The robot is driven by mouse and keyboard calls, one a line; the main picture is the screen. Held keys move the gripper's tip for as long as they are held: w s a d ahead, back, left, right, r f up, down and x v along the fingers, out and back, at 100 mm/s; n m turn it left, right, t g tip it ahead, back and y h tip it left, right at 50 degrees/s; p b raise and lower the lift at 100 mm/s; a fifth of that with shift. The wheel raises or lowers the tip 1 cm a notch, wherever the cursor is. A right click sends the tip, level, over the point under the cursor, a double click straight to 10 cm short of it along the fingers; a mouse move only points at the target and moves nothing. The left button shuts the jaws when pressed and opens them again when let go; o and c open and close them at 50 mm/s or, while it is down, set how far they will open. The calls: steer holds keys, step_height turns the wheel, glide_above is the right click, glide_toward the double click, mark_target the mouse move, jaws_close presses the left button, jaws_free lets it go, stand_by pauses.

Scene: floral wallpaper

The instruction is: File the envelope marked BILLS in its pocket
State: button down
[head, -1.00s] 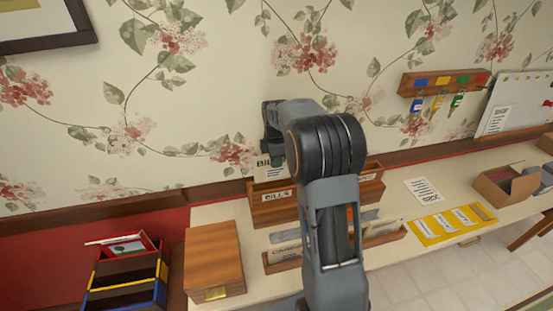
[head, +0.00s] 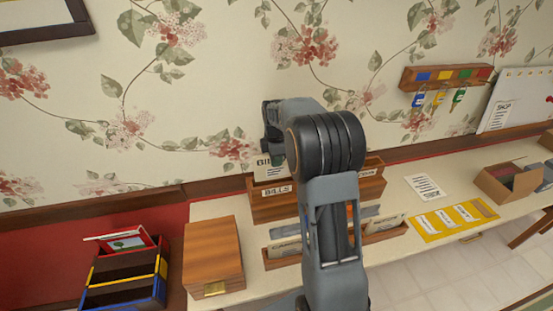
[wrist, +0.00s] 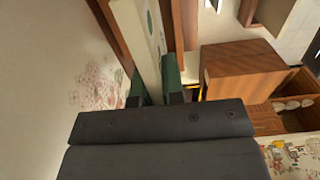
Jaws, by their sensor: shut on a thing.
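My gripper (wrist: 155,82) is shut on a pale envelope (wrist: 146,38), with a green finger on each side of it. In the head view the envelope (head: 264,173) shows part of its BILLS marking, the rest covered by my arm. It stands roughly upright over the left part of a wooden sorter (head: 256,208) against the wall. Its lower edge is hidden behind the front panel bearing the BILLS label (head: 277,191). In the wrist view wooden walls run on both sides of the envelope. How deep it sits I cannot tell.
A closed wooden box (head: 213,253) stands left of the sorter. A lower rack (head: 284,261) with envelopes stands in front, partly behind my arm. A yellow strip with labels (head: 453,218), a paper sheet (head: 425,187) and a cardboard box (head: 497,185) lie to the right.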

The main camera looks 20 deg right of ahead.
mark_target(276, 169)
steer(key=shift+f+b, duration=1.45)
steer(key=shift+f, duration=0.85)
steer(key=c, duration=1.1)
jaws_free()
steer(key=shift+c, duration=0.2)
step_height(276, 169, up, 14)
steer(key=shift+f+b, duration=0.1)
steer(key=shift+b, duration=0.25)
